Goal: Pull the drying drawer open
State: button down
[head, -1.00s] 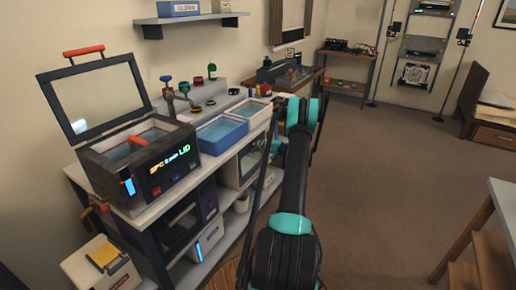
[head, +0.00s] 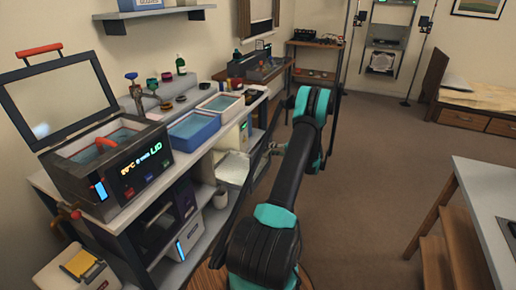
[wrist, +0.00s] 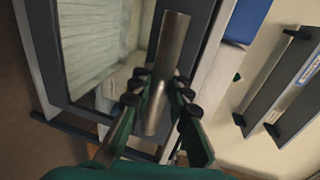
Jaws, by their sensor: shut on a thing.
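The drying drawer (head: 233,168) sticks out from the lower part of the bench in the head view, a pale tray-like shape under the counter. A round metal bar handle (wrist: 172,45) runs along the front. My gripper (wrist: 158,105) is shut on this handle, its dark finger pads on both sides of the bar. In the head view my gripper (head: 274,149) is small and partly hidden by my arm.
The bench top holds an ultrasonic bath (head: 100,165) with its lid raised, a blue tub (head: 193,130) and a white tub (head: 221,105). A white-topped table (head: 490,200) stands at right. The carpet between is clear.

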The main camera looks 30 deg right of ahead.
jog(key=shift+f+v, duration=0.25)
jog(key=shift+v, duration=0.75)
jog(key=c, duration=1.7)
grip_release()
jog(key=shift+s+d, duration=0.1)
jog(key=v, duration=1.1)
jog(key=shift+s+d, duration=0.3)
jog(key=shift+r, duration=0.1)
